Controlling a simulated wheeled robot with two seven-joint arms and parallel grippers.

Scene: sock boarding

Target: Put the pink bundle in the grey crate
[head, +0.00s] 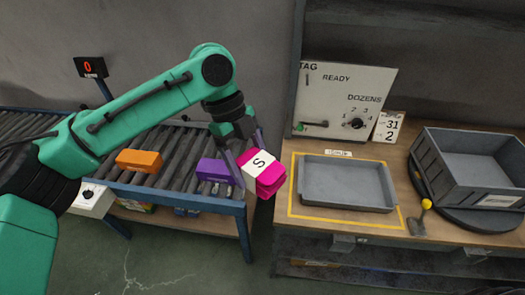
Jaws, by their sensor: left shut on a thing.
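The pink bundle (270,183) has a white band marked "S". My left gripper (249,159) is shut on it and holds it up, tilted, in front of the gap between the roller conveyor and the bench. The grey crate (466,168) is at the far right of the bench, on a dark round base. Its open top faces up, and the inside that shows looks empty. The bundle is well left of the crate and apart from it. My right gripper is not in view.
A shallow grey tray (346,197) lies inside a yellow outline between bundle and crate. A yellow-knobbed lever (420,217) stands before the crate. A panel (343,96) stands behind. Orange (139,160) and purple (213,170) bundles lie on the roller conveyor (170,190).

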